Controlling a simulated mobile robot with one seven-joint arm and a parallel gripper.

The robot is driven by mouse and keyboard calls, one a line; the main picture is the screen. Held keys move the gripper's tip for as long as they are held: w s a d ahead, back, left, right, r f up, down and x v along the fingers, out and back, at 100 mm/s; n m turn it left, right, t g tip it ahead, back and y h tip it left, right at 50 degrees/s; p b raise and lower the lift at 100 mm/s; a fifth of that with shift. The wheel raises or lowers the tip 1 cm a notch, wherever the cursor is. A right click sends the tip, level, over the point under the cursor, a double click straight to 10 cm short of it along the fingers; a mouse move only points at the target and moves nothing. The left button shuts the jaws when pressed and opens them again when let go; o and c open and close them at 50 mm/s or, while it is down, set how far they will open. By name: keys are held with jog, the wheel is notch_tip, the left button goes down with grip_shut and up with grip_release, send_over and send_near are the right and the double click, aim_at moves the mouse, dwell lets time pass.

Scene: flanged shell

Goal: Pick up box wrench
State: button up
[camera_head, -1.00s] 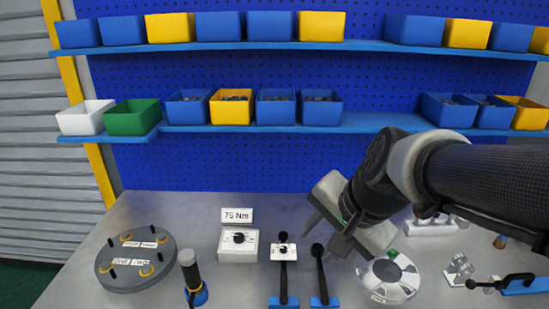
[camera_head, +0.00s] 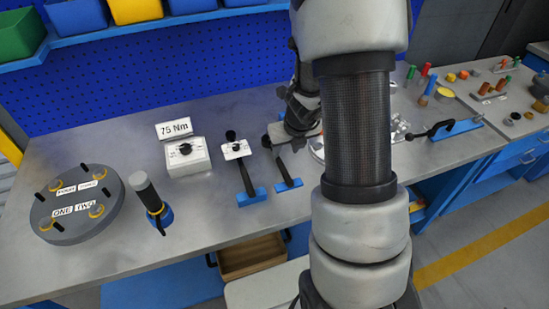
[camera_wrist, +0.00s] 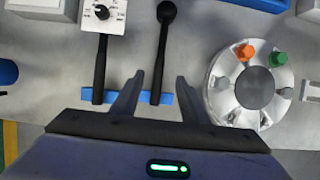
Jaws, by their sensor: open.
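The box wrench (camera_wrist: 160,55) is black, with a round head at the top of the wrist view and a straight handle running down to a blue holder (camera_wrist: 166,98). In the head view its handle (camera_head: 281,168) shows above the blue holder, partly covered by my arm. My gripper (camera_wrist: 158,92) is open and empty. In the wrist view its two fingers lie on either side of the lower handle. I cannot tell its height above the wrench.
A torque wrench with a white dial box (camera_wrist: 102,14) lies left of the box wrench. A round metal flanged part (camera_wrist: 247,84) with orange and green plugs is to the right. A dark disc (camera_head: 76,204) and a black-handled tool (camera_head: 149,194) stand on the bench's left side.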

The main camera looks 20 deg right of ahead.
jog(key=b, duration=0.2)
send_over(281, 162)
jog(key=s, duration=0.2)
notch_tip(281, 162, down, 4)
jog(key=shift+f, duration=0.2)
jog(key=b+x, duration=0.2)
jog(key=x, duration=0.3)
jog(key=shift+s+f, duration=0.15)
jog(key=shift+f, duration=0.1)
jog(key=shift+r, duration=0.15)
grip_shut()
